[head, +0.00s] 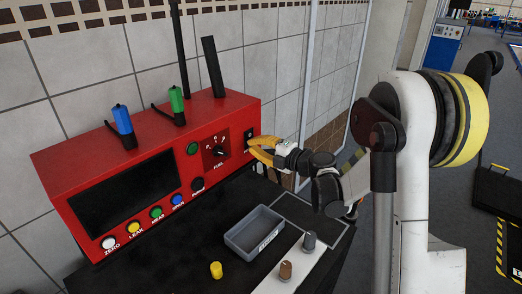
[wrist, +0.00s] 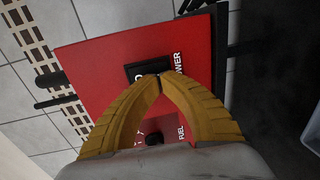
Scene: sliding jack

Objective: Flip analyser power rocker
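The red analyser (head: 150,165) stands on a dark bench against the tiled wall. Its black power rocker (head: 249,133) is at the right end of the front panel, right of the fuel knob (head: 217,151). In the wrist view the rocker (wrist: 146,70) sits beside the "POWER" lettering, partly hidden by my fingertips. My gripper (head: 251,147) has yellow fingers and is at the panel's right end, close to the rocker. In the wrist view its fingertips (wrist: 158,78) meet with nothing visible between them. I cannot tell whether they touch the rocker.
A grey tray (head: 254,231), a yellow cap (head: 216,270) and two knobs (head: 285,270) lie on the bench below the panel. Blue (head: 122,120) and green (head: 176,100) fittings stand on top of the analyser. Coloured buttons line the panel's lower edge.

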